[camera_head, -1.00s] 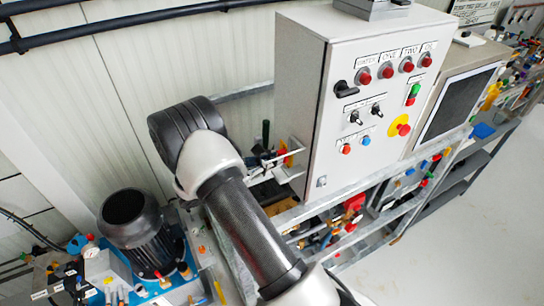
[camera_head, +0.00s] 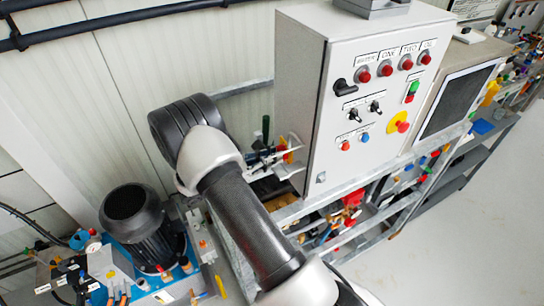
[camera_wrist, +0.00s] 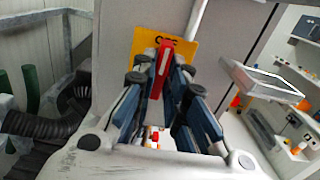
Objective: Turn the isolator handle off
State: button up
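The isolator handle (camera_wrist: 162,66) is a narrow red bar on a yellow plate (camera_wrist: 178,48), seen in the wrist view on a grey panel. It stands nearly upright in the picture, with its top leaning slightly right. My gripper (camera_wrist: 163,76) has its two fingers on either side of the red bar, close to it. Whether both pads press on the bar cannot be told. In the head view I cannot make out this handle or my gripper; my arm fills the lower middle.
A grey control cabinet (camera_head: 310,100) carries a black rotary switch (camera_head: 343,88), lamps and a red emergency stop (camera_head: 402,126) on yellow. A black motor (camera_head: 135,220) stands at lower left. In the wrist view, a dark corrugated hose (camera_wrist: 45,125) lies left. Open floor is at right.

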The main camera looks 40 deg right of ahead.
jog(key=o, duration=0.4)
jog(key=shift+a, duration=0.1)
jog(key=v, duration=1.2)
